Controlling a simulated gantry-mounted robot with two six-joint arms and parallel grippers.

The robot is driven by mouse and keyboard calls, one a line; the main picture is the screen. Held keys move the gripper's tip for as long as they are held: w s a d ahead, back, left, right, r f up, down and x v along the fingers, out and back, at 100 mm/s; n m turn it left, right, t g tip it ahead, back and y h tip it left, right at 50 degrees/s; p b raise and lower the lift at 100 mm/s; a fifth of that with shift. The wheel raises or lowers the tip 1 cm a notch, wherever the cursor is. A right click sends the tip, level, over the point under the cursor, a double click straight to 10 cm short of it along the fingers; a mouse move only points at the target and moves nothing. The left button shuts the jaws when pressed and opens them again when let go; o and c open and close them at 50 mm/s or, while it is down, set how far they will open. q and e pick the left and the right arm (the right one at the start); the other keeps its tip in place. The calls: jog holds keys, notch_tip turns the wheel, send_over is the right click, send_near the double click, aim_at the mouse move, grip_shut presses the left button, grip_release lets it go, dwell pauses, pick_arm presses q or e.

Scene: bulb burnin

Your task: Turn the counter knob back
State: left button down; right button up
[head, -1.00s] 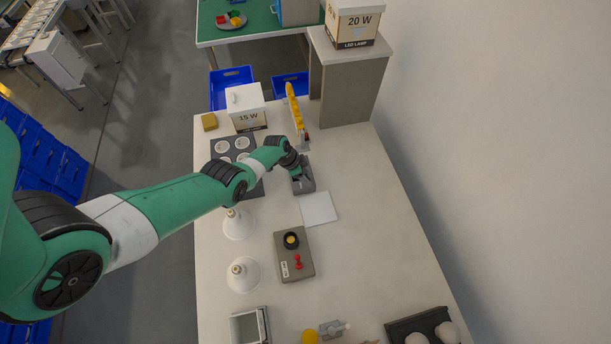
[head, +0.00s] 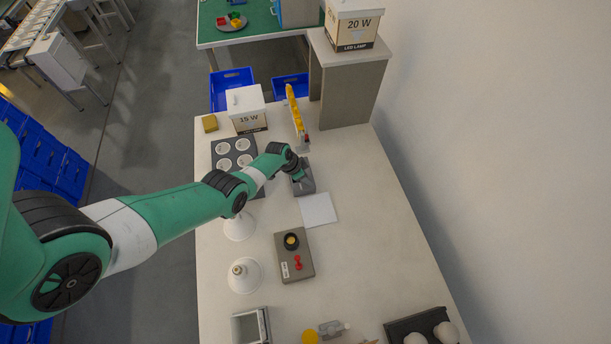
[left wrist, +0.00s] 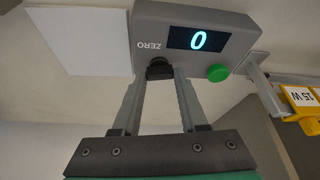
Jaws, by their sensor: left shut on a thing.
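The counter (head: 306,185) is a grey box on the bench, partly hidden by my left wrist in the head view. The left wrist view shows its front (left wrist: 240,22) close up, with a lit display reading 0, the word ZERO and a green button (left wrist: 218,73). The black counter knob (left wrist: 160,67) sits at the counter's edge below the word ZERO. My left gripper (left wrist: 160,77) is shut on this knob, with one finger on each side. In the head view my left gripper (head: 298,177) is at the counter, its fingertips hard to make out. My right gripper is out of view.
A white square plate (head: 318,209) lies beside the counter. A yellow upright piece (head: 295,110) stands behind it. A tray of round holders (head: 222,148) is to the left. A grey box with a red switch (head: 292,262) and white lamps (head: 245,276) are nearer.

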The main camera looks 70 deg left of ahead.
pick_arm(q)
jog(key=n+y, duration=0.1)
jog(key=n, duration=0.1)
jog(key=shift+d+n+p, duration=0.15)
jog(key=shift+n+p, duration=0.15)
jog(key=shift+p, duration=0.05)
jog(key=n+y, duration=0.1)
jog(key=n, duration=0.1)
jog(key=shift+n+g, duration=0.3)
jog(key=shift+n, duration=0.1)
jog(key=n, duration=0.2)
jog(key=n+g+y+b, duration=0.1)
jog(key=n, duration=0.2)
jog(key=shift+w+d+f+y, duration=0.1)
jog(key=shift+w+d+y, duration=0.05)
jog(key=shift+y, duration=0.15)
jog(key=n+g, duration=0.1)
jog(key=n, duration=0.1)
jog(key=n+g+b, duration=0.1)
jog(key=n, duration=0.2)
jog(key=shift+w+y, duration=0.1)
jog(key=shift+y, duration=0.2)
jog(key=shift+c, duration=2.2)
grip_release()
